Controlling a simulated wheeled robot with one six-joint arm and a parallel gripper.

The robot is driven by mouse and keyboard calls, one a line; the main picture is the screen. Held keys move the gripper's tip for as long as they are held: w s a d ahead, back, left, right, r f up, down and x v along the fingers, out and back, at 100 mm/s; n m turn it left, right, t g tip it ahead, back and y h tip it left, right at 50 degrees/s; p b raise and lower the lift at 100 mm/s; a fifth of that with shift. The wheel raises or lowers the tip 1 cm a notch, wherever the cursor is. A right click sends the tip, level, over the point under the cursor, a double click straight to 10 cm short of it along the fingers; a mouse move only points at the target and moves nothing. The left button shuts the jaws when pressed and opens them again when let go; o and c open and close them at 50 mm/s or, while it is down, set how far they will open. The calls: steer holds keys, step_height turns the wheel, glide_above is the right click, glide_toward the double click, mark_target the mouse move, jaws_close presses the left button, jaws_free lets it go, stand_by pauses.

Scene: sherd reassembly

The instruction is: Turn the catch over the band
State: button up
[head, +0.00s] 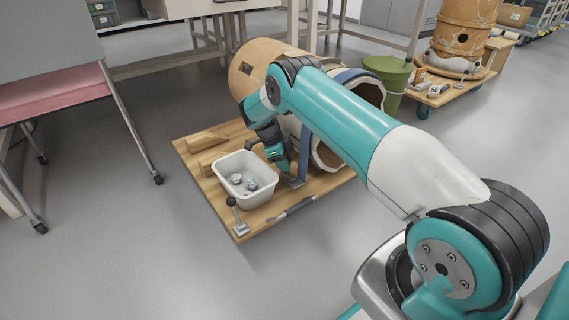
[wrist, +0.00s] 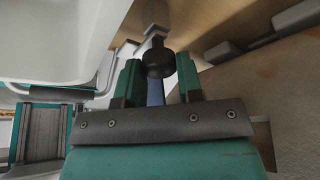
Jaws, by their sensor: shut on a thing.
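My gripper (head: 283,166) points down beside the big pot lying on its side on the wooden board. In the wrist view, my gripper's two teal fingers (wrist: 159,78) stand on either side of the black knob (wrist: 158,62) of a catch, shut on it. The catch's metal shank (wrist: 155,32) shows beyond the knob. In the head view, the catch's metal base (head: 293,182) sits on the board at the band's lower end. The blue band (head: 304,152) runs down the pot's near side; a blue strip (wrist: 155,93) also shows between my fingers. The catch's exact tilt is unclear.
A white tub (head: 221,171) with some sherds stands close left of my gripper. A second black-knobbed lever (head: 231,202) stands at the board's front corner. Wooden blocks (head: 206,138) lie behind the tub. A green bin (head: 389,75) stands behind the pot. The floor in front is clear.

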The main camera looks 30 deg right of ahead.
steer(key=shift+m, duration=0.3)
steer(key=o, duration=0.9)
